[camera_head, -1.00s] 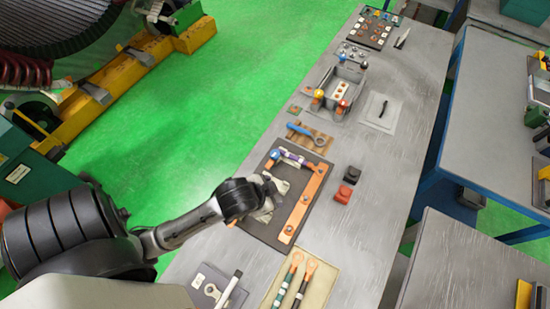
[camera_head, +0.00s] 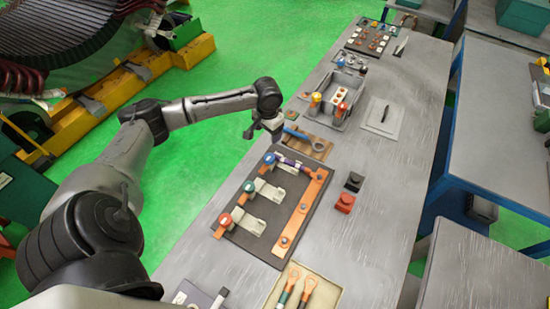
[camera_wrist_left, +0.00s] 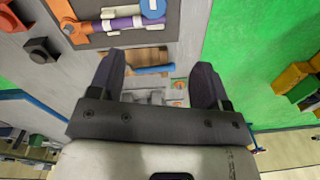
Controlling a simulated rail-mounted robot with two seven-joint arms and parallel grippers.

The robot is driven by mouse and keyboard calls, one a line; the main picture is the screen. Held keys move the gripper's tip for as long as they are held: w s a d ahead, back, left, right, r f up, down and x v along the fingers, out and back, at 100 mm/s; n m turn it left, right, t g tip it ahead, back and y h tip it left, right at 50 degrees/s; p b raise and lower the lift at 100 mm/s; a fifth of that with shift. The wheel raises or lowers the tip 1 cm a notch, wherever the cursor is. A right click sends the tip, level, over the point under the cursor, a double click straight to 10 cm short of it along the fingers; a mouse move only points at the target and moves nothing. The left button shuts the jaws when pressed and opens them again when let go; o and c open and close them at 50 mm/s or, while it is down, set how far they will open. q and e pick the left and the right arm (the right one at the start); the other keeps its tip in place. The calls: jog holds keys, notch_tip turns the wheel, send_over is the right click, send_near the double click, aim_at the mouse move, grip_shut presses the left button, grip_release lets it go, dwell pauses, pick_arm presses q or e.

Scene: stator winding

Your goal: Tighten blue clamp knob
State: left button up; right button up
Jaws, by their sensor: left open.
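The blue clamp knob (camera_head: 269,158) sits at the far left corner of a dark board (camera_head: 264,235). In the left wrist view the blue knob (camera_wrist_left: 153,8) is at the top edge, partly cut off. A purple and white rod (camera_head: 292,163) runs from beside it toward an orange bar (camera_head: 302,208). My left gripper (camera_head: 262,132) is open and empty, just beyond the board's far left corner and apart from the knob. My right gripper is not in view.
A green knob (camera_head: 249,186) and a red knob (camera_head: 226,219) with grey clamps sit on the same board. A blue-handled tool (camera_head: 298,134) lies near my left gripper. A grey bin (camera_head: 342,95) stands farther back. Black and red blocks lie to the right.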

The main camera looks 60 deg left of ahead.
aim_at(269, 158)
pick_arm(q)
jog(key=f, duration=0.4)
jog(key=f+n, duration=0.1)
jog(key=f, duration=0.4)
jog(key=f+n, duration=0.1)
jog(key=f, duration=0.3)
jog(key=shift+s+d+f, duration=0.1)
jog(key=shift+d+f, duration=0.3)
jog(key=shift+c, duration=0.4)
jog(key=c, duration=0.8)
jog(key=shift+c, duration=0.2)
